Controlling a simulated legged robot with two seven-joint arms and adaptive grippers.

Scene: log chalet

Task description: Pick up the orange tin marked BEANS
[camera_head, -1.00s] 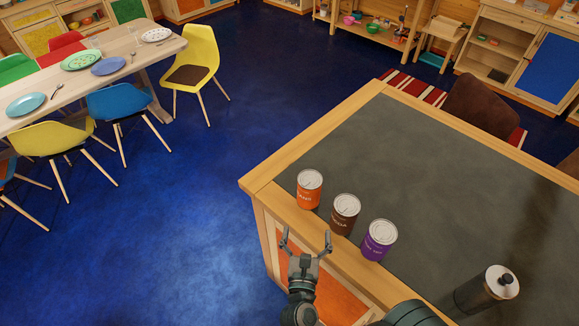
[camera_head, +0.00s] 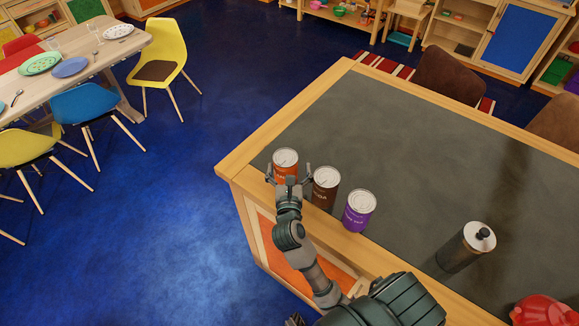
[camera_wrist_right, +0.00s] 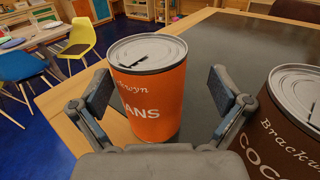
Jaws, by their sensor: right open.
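The orange BEANS tin (camera_head: 285,161) stands upright on the dark counter top near its left corner, with its lower part hidden behind my right gripper (camera_head: 289,178) in the head view. In the right wrist view the tin (camera_wrist_right: 152,95) stands between the two fingers of my right gripper (camera_wrist_right: 160,100). The fingers are open, one on each side, with gaps to the tin. A brown tin (camera_head: 325,186), marked COCO in the wrist view (camera_wrist_right: 285,125), stands just right of the right finger. My left gripper is not clearly visible.
A purple tin (camera_head: 359,209) stands right of the brown one. A metal canister with a black knob (camera_head: 466,246) and a red object (camera_head: 541,309) are farther right. The counter top (camera_head: 420,140) behind the tins is clear. A laid table (camera_head: 100,58) with chairs is at left.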

